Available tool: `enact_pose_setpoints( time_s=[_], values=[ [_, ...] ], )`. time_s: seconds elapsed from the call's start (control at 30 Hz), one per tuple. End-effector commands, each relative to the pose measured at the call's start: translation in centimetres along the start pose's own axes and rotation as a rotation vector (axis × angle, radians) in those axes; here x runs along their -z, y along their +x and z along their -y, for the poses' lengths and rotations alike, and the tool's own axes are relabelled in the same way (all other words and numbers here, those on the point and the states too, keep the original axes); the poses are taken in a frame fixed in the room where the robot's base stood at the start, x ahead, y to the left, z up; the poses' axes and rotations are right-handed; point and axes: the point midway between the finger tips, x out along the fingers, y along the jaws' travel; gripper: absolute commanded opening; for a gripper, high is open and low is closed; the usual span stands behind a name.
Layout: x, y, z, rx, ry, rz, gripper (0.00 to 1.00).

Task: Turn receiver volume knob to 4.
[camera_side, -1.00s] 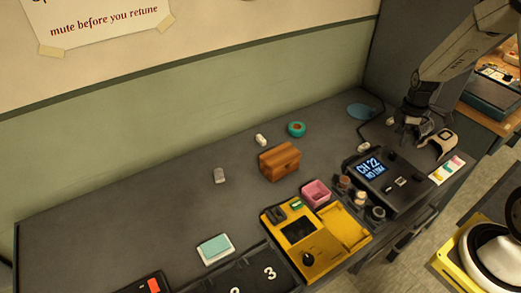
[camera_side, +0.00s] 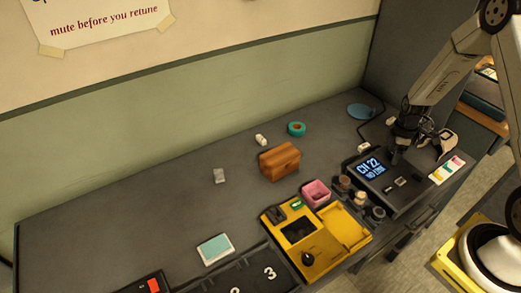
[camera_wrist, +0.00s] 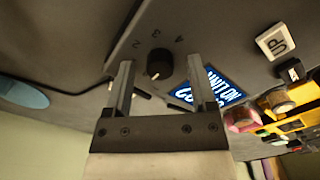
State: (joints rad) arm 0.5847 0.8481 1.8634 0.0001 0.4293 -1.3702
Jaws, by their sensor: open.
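The receiver (camera_side: 407,191) is a dark box at the right of the bench. Its lit display (camera_side: 374,170) reads CH 22 and NO LINK, and it also shows upside down in the wrist view (camera_wrist: 212,92). The volume knob (camera_wrist: 160,60) is round and black, with numerals 2, 3 and 4 around it. Its white mark lies on the side away from these numerals. My gripper (camera_wrist: 160,68) is open, with one finger on each side of the knob; I cannot tell if they touch it. In the side view my gripper (camera_side: 399,153) is at the receiver's back and hides the knob.
A white UP button (camera_wrist: 276,41) is on the receiver. A yellow device (camera_side: 320,262), a pink bin (camera_side: 316,192) and several small knobs stand left of the receiver. A wooden box (camera_side: 279,161) is farther back. A colored card (camera_side: 447,170) lies to the right.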

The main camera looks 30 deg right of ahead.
Motion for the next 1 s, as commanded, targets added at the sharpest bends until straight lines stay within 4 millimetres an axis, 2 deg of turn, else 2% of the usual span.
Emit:
enact_pose_setpoints(
  time_s=[0.27, 0.3, 0.37, 0.5, 0.53, 1.0],
  values=[
    [0.00, 0.10, -0.01, 0.000, 0.000, 0.000, 0.72],
    [0.00, 0.09, -0.01, 0.000, 0.000, 0.000, 0.66],
    [0.00, 0.09, -0.01, 0.000, 0.000, 0.000, 0.47],
    [0.00, 0.08, -0.01, 0.000, 0.000, 0.000, 0.03],
    [0.00, 0.08, -0.01, 0.000, 0.000, 0.000, 0.00],
    [0.00, 0.06, -0.02, 0.000, 0.061, 0.000, 0.00]
  ],
)
